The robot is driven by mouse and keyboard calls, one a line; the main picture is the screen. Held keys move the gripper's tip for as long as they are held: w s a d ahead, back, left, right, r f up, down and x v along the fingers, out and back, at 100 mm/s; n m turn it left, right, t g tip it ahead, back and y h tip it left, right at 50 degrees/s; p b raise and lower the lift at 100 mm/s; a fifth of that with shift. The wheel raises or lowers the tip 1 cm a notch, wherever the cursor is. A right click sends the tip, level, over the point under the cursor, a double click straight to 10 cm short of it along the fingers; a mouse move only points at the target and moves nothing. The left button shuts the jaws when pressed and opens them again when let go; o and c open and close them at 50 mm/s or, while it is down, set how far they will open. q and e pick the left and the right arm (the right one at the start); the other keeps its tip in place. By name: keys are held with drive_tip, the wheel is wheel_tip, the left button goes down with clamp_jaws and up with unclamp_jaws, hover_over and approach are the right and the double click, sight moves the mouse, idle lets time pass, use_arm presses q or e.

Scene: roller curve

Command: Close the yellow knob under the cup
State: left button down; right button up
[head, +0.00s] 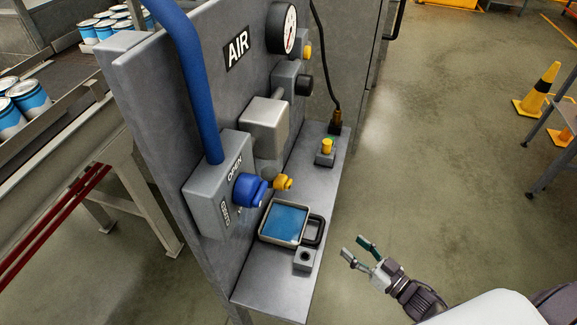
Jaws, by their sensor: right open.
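A small yellow knob (284,182) sticks out low on the front of the grey panel (150,75), just right of a larger blue knob (249,190). Above it is a light grey housing (263,120) with a rounded grey cup (268,148) under it, partly hidden. I cannot tell whether the yellow knob is open or closed. My right gripper (354,246) is open and empty, off the shelf's right side, lower right of the knob and apart from it. My left gripper is not in view.
A gauge (282,28) is above. Open floor (430,170) lies right; a conveyor with cans (30,97) is left.

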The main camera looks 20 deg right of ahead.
wheel_tip(320, 180, up, 10)
drive_tip(key=a+n+y+p, duration=0.1)
drive_tip(key=a+n+y, duration=0.1)
drive_tip(key=y, duration=0.2)
drive_tip(key=n+g+y+p, duration=0.2)
drive_tip(key=n+g+y, duration=0.15)
drive_tip(key=y, duration=0.35)
approach(291, 184)
drive_tip(key=shift+n+t, duration=0.25)
drive_tip(key=shift+t, duration=0.4)
drive_tip(key=p+x, duration=0.1)
drive_tip(key=x, duration=0.1)
drive_tip(key=p+x, duration=0.1)
drive_tip(key=x, duration=0.2)
drive_tip(key=p+x, duration=0.2)
drive_tip(key=shift+w+a+f, duration=0.1)
drive_tip(key=shift+a+f, duration=0.1)
drive_tip(key=shift+a, duration=0.25)
use_arm(q)
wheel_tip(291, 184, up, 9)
drive_tip(key=shift+p, duration=0.3)
use_arm(e)
drive_tip(key=shift+w+a+r, duration=0.1)
drive_tip(key=shift+w+a, duration=0.4)
drive_tip(key=shift+a, duration=0.15)
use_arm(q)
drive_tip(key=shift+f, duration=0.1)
